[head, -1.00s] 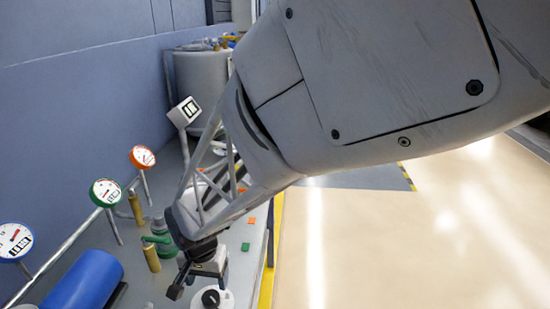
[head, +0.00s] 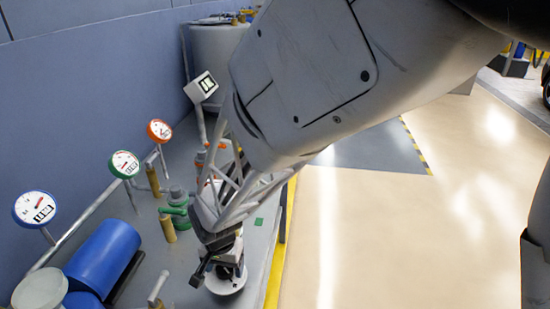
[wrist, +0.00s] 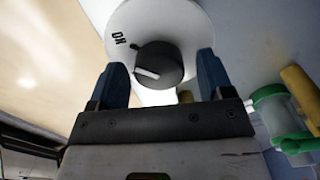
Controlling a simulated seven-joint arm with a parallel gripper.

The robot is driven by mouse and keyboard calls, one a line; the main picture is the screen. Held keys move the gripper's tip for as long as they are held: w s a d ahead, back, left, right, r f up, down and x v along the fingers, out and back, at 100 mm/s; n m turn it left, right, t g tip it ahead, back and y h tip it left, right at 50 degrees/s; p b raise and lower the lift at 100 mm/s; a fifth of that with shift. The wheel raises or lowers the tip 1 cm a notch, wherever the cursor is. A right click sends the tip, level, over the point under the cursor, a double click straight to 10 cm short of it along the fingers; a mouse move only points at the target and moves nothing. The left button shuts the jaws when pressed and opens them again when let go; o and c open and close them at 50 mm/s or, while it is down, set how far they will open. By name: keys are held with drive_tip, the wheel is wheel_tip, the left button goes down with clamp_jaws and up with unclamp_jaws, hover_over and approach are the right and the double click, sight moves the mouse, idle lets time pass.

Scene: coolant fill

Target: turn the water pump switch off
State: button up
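The pump switch is a round black knob (wrist: 158,65) on a white disc (wrist: 190,25), with a white pointer mark and black "ON" lettering at the disc's left. The mark points left, somewhat below the lettering. In the head view the white disc (head: 228,287) lies on the grey bench, its knob mostly hidden by my gripper (head: 212,270). In the wrist view my gripper (wrist: 161,78) is open, with one blue-grey fingertip on each side of the knob. A gap shows at the right finger; I cannot tell whether the left finger touches.
A green valve (head: 178,205) and a brass post (head: 167,228) stand just left of my gripper. Blue cylinder (head: 103,255), grey pipe and round gauges (head: 124,164) are farther left. The bench's yellow edge (head: 282,245) is at the right, with open floor beyond.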

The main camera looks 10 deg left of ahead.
drive_tip(key=c, duration=0.9)
drive_tip(key=shift+n, duration=0.3)
drive_tip(key=n, duration=1.1)
drive_tip(key=shift+a, duration=0.1)
drive_tip(key=shift+s+n, duration=0.1)
drive_tip(key=shift+n, duration=2.1)
